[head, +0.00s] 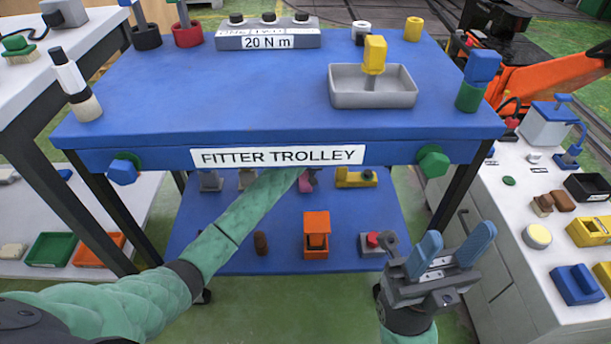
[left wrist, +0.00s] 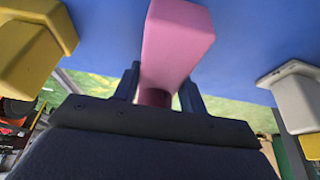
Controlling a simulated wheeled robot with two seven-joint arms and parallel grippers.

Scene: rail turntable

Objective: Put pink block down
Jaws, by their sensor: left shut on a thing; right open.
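The pink block (left wrist: 178,40) is between the two blue fingers of my left gripper (left wrist: 160,88) in the left wrist view, and the gripper is shut on it. In the head view my left arm reaches under the trolley's top to the blue lower shelf (head: 200,262), where a bit of the pink block (head: 306,182) shows. The top's front edge and my arm hide most of it. I cannot tell whether the block touches the shelf. My right gripper (head: 456,252) is open and empty, in front of the trolley at the right.
On the lower shelf are an orange block (head: 316,240), a brown cylinder (head: 261,243), a red-topped grey piece (head: 373,243) and a yellow piece (head: 356,178). The trolley's blue top (head: 210,95) overhangs my left arm. A white bench (head: 555,290) with several parts stands right.

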